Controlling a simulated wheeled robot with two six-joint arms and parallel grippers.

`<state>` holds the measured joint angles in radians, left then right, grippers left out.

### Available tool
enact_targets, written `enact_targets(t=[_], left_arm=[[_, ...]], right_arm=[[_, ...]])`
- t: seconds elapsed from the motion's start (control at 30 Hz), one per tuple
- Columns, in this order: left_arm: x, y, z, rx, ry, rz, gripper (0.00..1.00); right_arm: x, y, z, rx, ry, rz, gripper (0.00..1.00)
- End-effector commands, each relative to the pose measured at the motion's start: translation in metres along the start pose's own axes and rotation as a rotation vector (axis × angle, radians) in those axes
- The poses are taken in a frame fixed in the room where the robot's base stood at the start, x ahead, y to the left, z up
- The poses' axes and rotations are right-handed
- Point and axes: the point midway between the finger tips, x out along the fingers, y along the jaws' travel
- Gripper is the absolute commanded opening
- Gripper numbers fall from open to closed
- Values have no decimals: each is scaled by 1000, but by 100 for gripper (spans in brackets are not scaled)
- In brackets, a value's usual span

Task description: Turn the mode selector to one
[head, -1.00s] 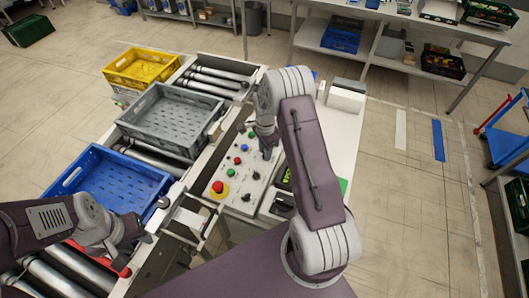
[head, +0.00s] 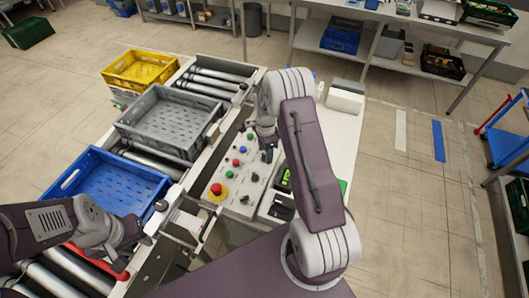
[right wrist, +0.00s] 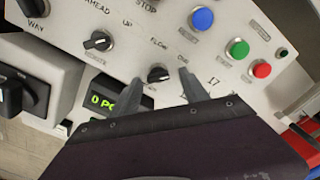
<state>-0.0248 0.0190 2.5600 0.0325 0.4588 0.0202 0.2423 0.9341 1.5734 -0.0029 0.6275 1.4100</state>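The mode selector, a small black knob (right wrist: 157,74), sits on the light control panel (right wrist: 215,70) between the printed words FLOW and ONE. My right gripper (right wrist: 160,80) is open, with one finger on each side of the knob in the right wrist view. Whether the fingers touch it I cannot tell, nor exactly where its pointer stands. In the head view my right gripper (head: 268,153) is over the right side of the panel and hides that knob. My left gripper (head: 138,238) is by the front of the blue crate; its fingers are unclear.
Another black knob (right wrist: 99,41) and blue (right wrist: 203,19), green (right wrist: 238,49) and red (right wrist: 262,69) buttons are close by. A red emergency stop (head: 216,189) is at the panel's near end.

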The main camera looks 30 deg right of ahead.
Motion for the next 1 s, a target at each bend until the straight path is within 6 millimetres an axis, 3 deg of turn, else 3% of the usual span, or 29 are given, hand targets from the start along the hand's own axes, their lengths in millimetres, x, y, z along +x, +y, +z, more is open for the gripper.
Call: enact_targets(t=[0.27, 0.63, 1.0], left_arm=[[5, 0, 0, 0, 0, 0, 36], [23, 0, 2, 0, 0, 0, 36], [23, 0, 2, 0, 0, 0, 36]], right_arm=[[-8, 0, 0, 0, -1, 0, 53], [-81, 0, -3, 1, -2, -1, 53], [-90, 0, -3, 1, -3, 2, 53]])
